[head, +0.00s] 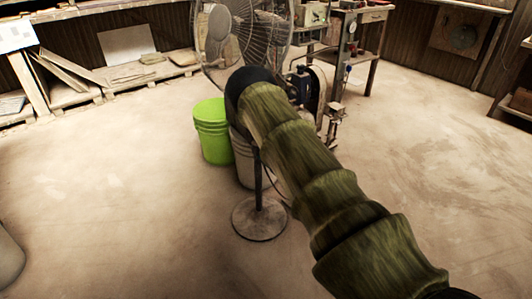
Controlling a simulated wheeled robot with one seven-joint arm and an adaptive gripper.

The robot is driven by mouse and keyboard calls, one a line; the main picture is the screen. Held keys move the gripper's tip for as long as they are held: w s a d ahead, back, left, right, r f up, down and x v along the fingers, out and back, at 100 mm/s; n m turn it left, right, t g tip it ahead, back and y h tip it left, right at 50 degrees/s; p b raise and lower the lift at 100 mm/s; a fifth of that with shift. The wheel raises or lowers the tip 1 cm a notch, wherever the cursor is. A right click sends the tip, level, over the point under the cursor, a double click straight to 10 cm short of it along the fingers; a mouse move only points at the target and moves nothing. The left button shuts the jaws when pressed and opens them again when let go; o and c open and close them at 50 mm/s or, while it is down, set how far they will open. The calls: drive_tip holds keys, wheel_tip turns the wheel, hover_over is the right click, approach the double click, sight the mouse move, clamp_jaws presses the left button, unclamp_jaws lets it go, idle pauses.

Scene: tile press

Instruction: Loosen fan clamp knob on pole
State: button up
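A pedestal fan (240,45) with a wire cage stands ahead of me near the middle of the head view. Its lower pole (258,185) rises from a round floor base (259,219). My arm, in a mottled green sleeve, reaches from the lower right toward the fan and ends in a dark part just below the cage. It covers the upper pole. The clamp knob cannot be seen; it may be hidden behind my arm. My gripper is hidden too, so I cannot tell whether it touches the fan.
A lime-green bucket (212,132) and a grey bucket (242,160) stand close behind the pole. Machinery (310,92) and a workbench (362,18) are behind to the right. Low pallets with boards (125,75) line the back left. Open floor lies left and right.

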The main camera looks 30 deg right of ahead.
drive_tip(key=n, duration=0.4)
drive_tip(key=shift+f+n, duration=0.1)
drive_tip(key=shift+n, duration=0.2)
drive_tip(key=n, duration=0.5)
idle(0.3)
drive_tip(key=o, duration=1)
drive_tip(key=shift+o, duration=0.2)
drive_tip(key=s+d, duration=0.1)
drive_tip(key=s, duration=1.1)
